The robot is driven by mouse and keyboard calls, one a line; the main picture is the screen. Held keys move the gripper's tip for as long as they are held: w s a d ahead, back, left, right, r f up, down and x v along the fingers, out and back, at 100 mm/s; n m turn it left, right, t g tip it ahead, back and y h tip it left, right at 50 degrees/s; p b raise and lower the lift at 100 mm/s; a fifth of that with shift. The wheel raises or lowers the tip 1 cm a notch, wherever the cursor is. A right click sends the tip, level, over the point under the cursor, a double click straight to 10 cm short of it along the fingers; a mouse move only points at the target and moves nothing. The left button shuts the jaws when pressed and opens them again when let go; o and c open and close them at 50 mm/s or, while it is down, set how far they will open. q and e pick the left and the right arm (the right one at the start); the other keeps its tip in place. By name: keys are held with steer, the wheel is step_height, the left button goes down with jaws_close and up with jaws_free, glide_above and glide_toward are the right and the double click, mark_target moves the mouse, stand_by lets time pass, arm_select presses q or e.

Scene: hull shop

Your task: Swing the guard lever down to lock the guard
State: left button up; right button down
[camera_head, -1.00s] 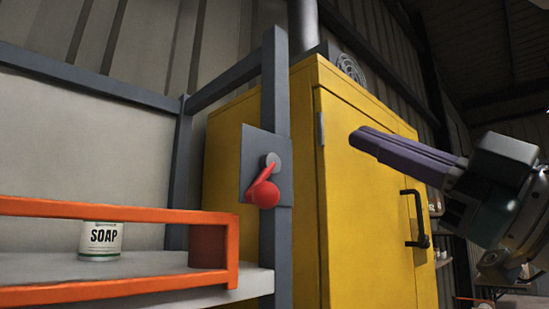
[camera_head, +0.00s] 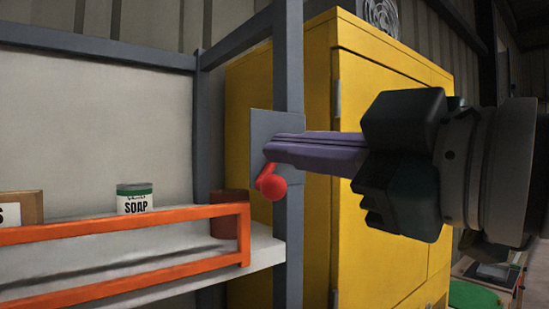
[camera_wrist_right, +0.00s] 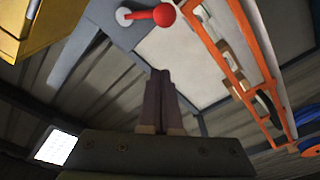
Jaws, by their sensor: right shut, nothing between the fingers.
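The guard lever (camera_head: 273,185) is a short red arm with a round red ball end, on a grey plate (camera_head: 263,125) fixed to a grey upright post. In the head view its ball shows just below my fingertips, and the fingers hide the pivot. The right wrist view shows the red lever (camera_wrist_right: 150,15) and its pale round pivot at the top. My right gripper (camera_head: 269,149) is shut and empty, its purple fingers pointing left in front of the plate. Whether they touch the lever I cannot tell. The orange guard frame (camera_head: 120,226) runs along the shelf front. My left gripper is not in view.
A soap can (camera_head: 135,200), a dark red can (camera_head: 226,200) and part of a box (camera_head: 22,208) stand on the pale shelf (camera_head: 262,250) behind the orange frame. A yellow cabinet (camera_head: 385,255) stands right behind the post. The space below the lever looks clear.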

mark_target(274, 182)
arm_select(q)
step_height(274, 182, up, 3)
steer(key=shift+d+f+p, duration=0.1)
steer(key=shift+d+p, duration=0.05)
steer(key=shift+p, duration=0.7)
arm_select(e)
steer(key=w+f, duration=0.1)
steer(key=w, duration=0.2)
steer(key=w+f, duration=0.1)
steer(key=shift+w+a+f, duration=0.3)
steer(key=shift+w, duration=0.1)
steer(key=b, duration=0.1)
steer(key=f+n+b, duration=0.1)
steer(key=b, duration=0.1)
steer(key=shift+w+d+f, duration=0.2)
steer(key=shift+w+d, duration=0.05)
steer(key=shift+w, duration=0.05)
steer(key=shift+r, duration=0.1)
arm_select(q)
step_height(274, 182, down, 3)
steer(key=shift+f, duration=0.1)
arm_select(e)
steer(key=shift+w+d, duration=0.1)
